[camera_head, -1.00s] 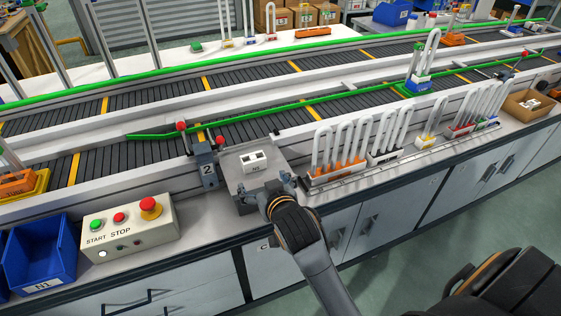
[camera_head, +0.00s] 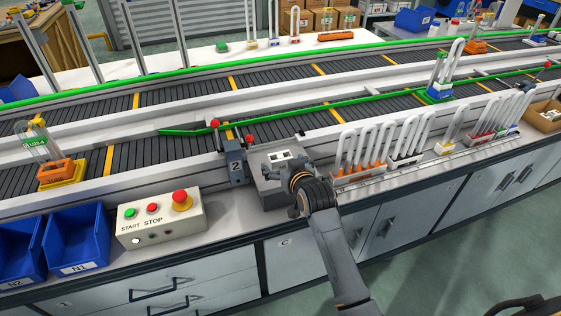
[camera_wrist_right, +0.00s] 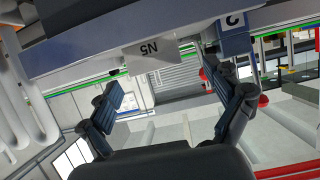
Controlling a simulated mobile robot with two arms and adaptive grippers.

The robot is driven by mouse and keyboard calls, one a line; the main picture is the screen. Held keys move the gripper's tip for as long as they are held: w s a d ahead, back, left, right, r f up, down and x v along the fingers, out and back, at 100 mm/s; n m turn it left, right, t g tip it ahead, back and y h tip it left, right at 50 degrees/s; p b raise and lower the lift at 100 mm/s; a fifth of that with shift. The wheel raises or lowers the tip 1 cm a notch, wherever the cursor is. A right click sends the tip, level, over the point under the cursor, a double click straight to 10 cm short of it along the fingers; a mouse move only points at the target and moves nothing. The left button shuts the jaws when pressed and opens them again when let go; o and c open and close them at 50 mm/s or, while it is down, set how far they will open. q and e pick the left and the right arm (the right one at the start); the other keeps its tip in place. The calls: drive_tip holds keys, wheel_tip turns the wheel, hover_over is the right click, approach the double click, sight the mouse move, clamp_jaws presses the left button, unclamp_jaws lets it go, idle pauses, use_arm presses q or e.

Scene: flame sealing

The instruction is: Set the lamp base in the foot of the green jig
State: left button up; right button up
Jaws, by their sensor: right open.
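The lamp base (camera_head: 280,156), a small white block with two dark openings, sits on the grey station block by the conveyor. It shows upside down in the right wrist view (camera_wrist_right: 151,49), marked N5. My right gripper (camera_head: 283,180) is just in front of it on the near side, open; its two fingers stand wide apart with nothing between them in the right wrist view (camera_wrist_right: 166,80). The green jig (camera_head: 434,98) is on the conveyor at the right, with a blue base and an upright white tube in it. My left gripper is out of view.
A grey post marked 2 (camera_head: 235,163) stands left of the block. A control box (camera_head: 160,222) and blue bins (camera_head: 77,238) lie further left. A rack of white tubes (camera_head: 375,150) stands close on the right. A yellow jig (camera_head: 63,188) is on the conveyor at the left.

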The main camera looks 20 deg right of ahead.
sight(281, 157)
drive_tip(key=x, duration=0.5)
drive_tip(key=shift+d, duration=0.25)
drive_tip(key=shift+r, duration=0.1)
drive_tip(key=c, duration=1.3)
drive_tip(key=shift+c, duration=0.2)
drive_tip(key=shift+r, duration=0.1)
